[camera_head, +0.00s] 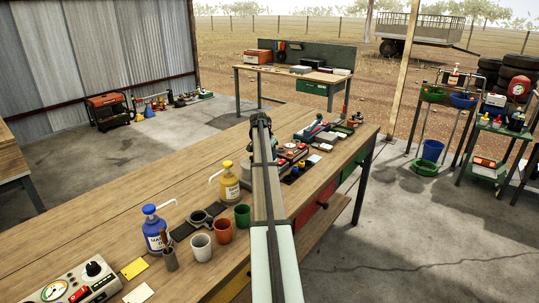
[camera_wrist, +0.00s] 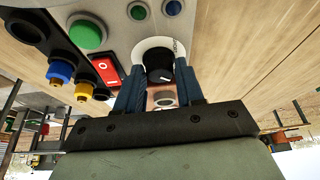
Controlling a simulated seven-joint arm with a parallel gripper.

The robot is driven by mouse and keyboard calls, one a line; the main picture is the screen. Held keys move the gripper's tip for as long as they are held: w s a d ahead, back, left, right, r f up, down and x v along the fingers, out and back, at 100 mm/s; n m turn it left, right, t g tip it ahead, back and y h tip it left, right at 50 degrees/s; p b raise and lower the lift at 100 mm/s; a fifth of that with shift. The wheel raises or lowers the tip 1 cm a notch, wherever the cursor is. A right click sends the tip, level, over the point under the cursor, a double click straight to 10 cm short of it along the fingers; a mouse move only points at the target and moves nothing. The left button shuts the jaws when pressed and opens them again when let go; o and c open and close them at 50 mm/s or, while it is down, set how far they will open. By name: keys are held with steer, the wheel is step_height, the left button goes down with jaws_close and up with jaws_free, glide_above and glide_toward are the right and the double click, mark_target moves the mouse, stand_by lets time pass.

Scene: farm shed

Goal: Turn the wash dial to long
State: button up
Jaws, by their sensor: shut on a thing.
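In the wrist view the wash dial (camera_wrist: 159,68) is a black round knob with a white mark, on a white round plate (camera_wrist: 151,44) with small dark lettering I cannot read. My gripper (camera_wrist: 160,78) has its two blue-black fingers on either side of the knob and is shut on it. The dial sits on a pale control panel (camera_wrist: 118,22). In the head view my gripper (camera_head: 262,128) is at the far part of the long wooden bench, mostly hidden by my arm, and the knob cannot be made out there.
Beside the dial are a red rocker switch (camera_wrist: 106,71), a green button (camera_wrist: 88,34) and blue and yellow connectors. Nearer on the bench (camera_head: 130,215) stand a blue bottle (camera_head: 155,232), a yellow bottle (camera_head: 229,185), several cups and another panel with a gauge (camera_head: 54,291).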

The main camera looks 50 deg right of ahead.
steer(key=o, duration=1)
steer(key=v, duration=1.3)
steer(key=shift+r, duration=0.4)
